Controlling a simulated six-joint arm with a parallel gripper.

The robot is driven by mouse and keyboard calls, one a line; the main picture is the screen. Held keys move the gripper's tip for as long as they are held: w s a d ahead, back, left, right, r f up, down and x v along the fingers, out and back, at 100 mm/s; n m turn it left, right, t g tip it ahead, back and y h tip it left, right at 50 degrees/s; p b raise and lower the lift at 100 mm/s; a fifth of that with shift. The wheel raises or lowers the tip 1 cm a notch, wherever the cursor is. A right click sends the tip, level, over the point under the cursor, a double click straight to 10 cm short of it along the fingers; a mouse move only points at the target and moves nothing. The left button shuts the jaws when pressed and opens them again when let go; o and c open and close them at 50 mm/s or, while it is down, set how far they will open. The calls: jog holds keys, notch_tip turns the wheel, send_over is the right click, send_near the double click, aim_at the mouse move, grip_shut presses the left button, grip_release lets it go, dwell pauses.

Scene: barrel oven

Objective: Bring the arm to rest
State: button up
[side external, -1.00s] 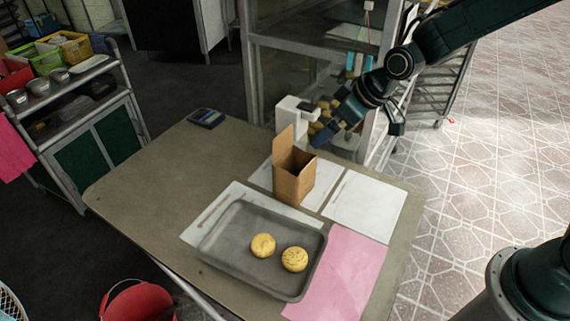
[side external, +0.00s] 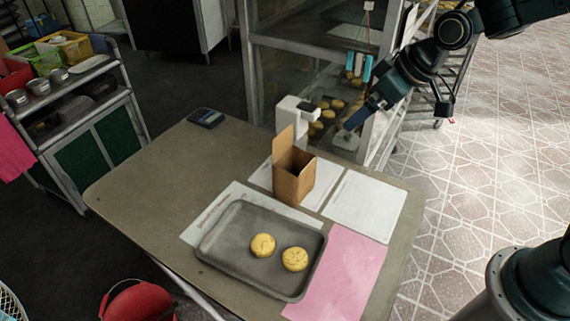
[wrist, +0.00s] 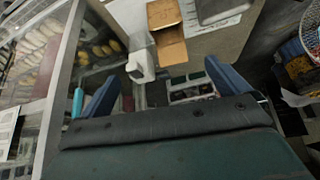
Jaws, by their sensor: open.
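My gripper (side external: 362,112) is raised near the glass display case, to the right of the white machine at the table's back edge. Its blue fingers are apart with nothing between them; the wrist view shows both fingers spread (wrist: 162,85). The arm reaches in from the upper right and touches nothing that I can see. An open cardboard box (side external: 293,180) stands upright on the table, and it also shows at the top of the wrist view (wrist: 167,30).
A grey tray (side external: 225,262) with two round yellow buns lies on the table (side external: 140,180). The white machine (side external: 296,115) and the glass case (side external: 310,60) with pastries are close to my gripper. Tiled floor (side external: 500,150) is open at right.

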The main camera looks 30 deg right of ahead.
jog(key=s+d+r+m+h, duration=0.1)
jog(key=s+d+r+m, duration=0.1)
jog(key=s, duration=0.9)
jog(key=s+d+r+m+h, duration=0.1)
jog(key=s+d+r, duration=0.3)
jog(key=s, duration=0.7)
jog(key=shift+s+d+r+m, duration=0.15)
jog(key=shift+d+r+m, duration=0.05)
jog(key=shift+r+m, duration=0.2)
